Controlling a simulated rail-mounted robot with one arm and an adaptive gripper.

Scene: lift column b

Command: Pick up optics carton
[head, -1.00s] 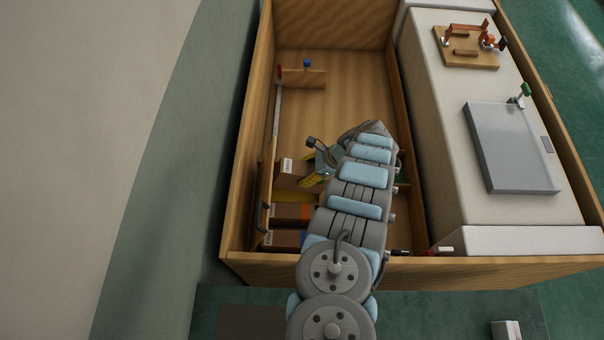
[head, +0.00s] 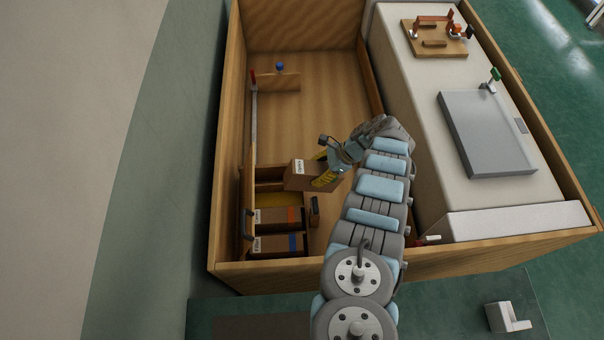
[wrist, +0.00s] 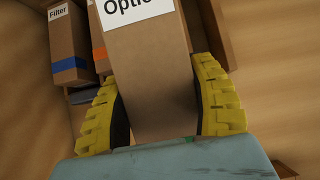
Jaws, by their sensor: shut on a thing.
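The optics carton (head: 303,174) is a brown box with a white label; in the wrist view its label reads "Optic" with the end cut off, and the carton (wrist: 150,80) fills the space between the fingers. My gripper (head: 327,172) has yellow ribbed fingers and is shut on the carton, one finger on each side. In the wrist view my gripper (wrist: 162,108) grips its lower part. The carton appears tilted and raised above the divided rack at the left of the wooden crate. Its far side is hidden.
Two cartons stay in the rack, one with an orange band (head: 280,216) and one with a blue band (head: 280,243), labelled "Filter" (wrist: 65,40). The wooden crate wall (head: 240,110) stands close left. The crate floor (head: 325,100) behind is mostly clear.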

